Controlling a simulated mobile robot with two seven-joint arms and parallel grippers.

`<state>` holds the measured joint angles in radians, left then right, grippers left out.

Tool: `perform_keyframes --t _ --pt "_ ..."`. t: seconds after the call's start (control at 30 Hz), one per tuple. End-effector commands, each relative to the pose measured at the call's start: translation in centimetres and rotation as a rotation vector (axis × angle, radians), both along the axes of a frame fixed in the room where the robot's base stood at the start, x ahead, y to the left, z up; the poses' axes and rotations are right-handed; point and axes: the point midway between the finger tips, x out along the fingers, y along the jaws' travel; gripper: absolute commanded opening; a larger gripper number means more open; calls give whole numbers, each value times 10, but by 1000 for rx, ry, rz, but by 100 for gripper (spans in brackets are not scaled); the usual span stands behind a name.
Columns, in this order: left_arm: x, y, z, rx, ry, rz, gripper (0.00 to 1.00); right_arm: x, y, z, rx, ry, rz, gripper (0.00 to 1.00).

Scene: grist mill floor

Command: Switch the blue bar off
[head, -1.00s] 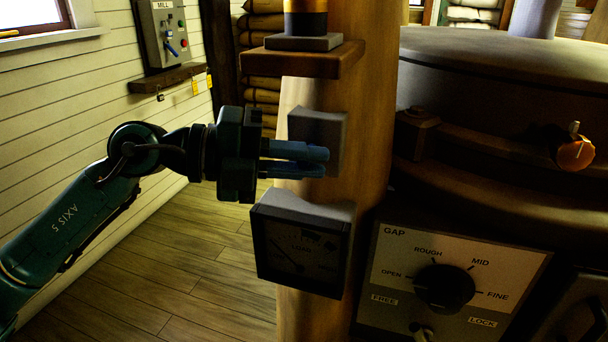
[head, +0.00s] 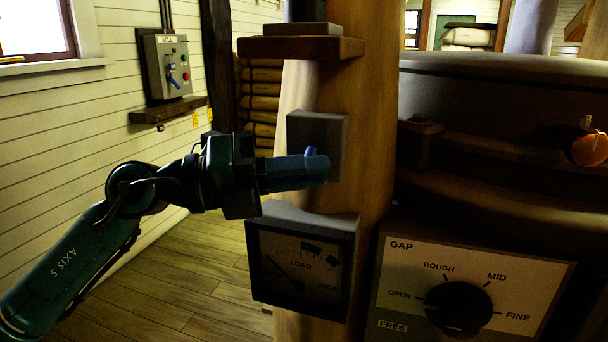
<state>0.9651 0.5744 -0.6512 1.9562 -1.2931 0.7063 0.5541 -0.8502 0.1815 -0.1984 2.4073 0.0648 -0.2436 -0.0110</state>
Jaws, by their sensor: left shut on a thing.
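A grey switch box (head: 336,140) is fixed to the wooden post. The blue bar (head: 311,152) belongs to this box; only a small bright blue end of it shows above my fingers, and the rest is hidden. My left gripper (head: 318,171) comes in from the left in front of the box, its dark blue fingers shut on the blue bar. Which way the bar is set cannot be told. My right gripper is not in view.
Below is a load gauge (head: 302,273), its needle toward the left. A wooden shelf (head: 350,48) juts out above. A gap dial panel (head: 530,285) and millstone casing (head: 490,90) stand at right. A mill control box (head: 168,66) with a blue lever hangs on the left wall.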

Motion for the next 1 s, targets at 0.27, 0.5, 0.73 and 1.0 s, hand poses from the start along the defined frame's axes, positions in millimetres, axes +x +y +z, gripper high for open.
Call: perform_keyframes --t 0.27,0.5,0.73,1.0 --pt "0 0 0 1 0 1 14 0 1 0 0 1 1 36" --pt "0 0 0 1 1 0 34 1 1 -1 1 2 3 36" --pt "0 0 0 1 1 0 35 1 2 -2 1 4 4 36" --pt "-1 9 -1 0 2 3 35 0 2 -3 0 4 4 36"
